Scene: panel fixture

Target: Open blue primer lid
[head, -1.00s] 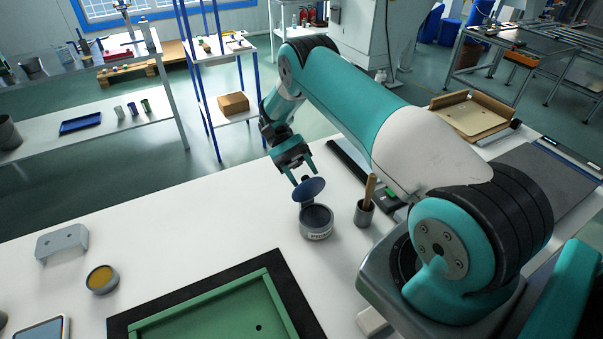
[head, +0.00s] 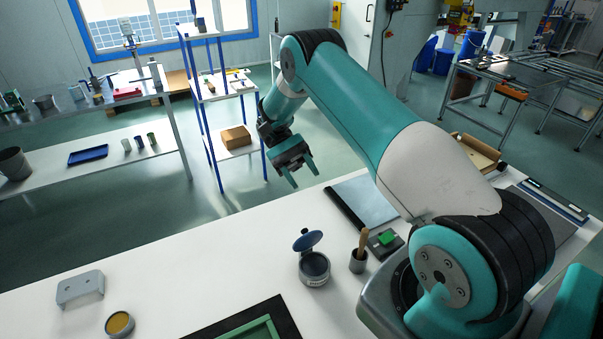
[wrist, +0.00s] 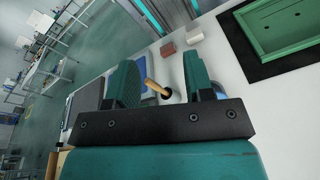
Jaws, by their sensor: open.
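The primer tin (head: 314,269) stands on the white table in the head view. Its blue lid (head: 308,240) is raised and tilted up at the tin's far side, leaving the tin's top uncovered. My gripper (head: 304,180) is open and empty, above and beyond the lid and apart from it. In the wrist view its two teal fingers (wrist: 160,88) stand apart, with a wooden handle (wrist: 155,88) visible between them in the background. I cannot make out the tin or lid clearly in the wrist view.
A small grey cup (head: 357,262) with a wooden-handled tool stands just right of the tin. A green panel in a black frame (head: 285,318) lies at the front. A yellow-topped tin (head: 119,323) and a grey bracket (head: 80,289) are at left. The table between is clear.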

